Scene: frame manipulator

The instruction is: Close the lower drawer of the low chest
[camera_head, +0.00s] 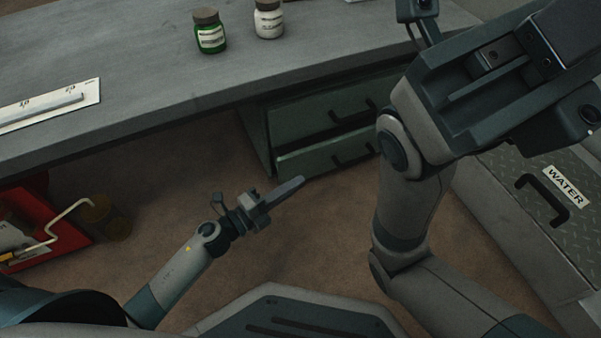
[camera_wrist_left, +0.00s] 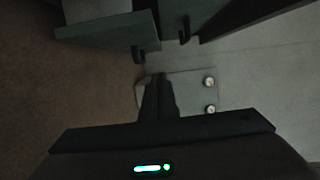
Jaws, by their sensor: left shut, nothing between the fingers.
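The low chest (camera_head: 254,140) stands under the workbench, with green drawer fronts and dark handles. Its lower drawer (camera_head: 312,161) appears to stand out a little from the upper drawer (camera_head: 302,122); my right arm hides their right ends. My left gripper (camera_head: 301,181) is shut and empty, in front of and below the lower drawer, apparently apart from it. My right gripper's fingers do not show.
The workbench (camera_head: 150,110) carries a green jar (camera_head: 210,36) and a white jar (camera_head: 268,22). A grey box labelled WATER (camera_head: 510,225) stands at the right.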

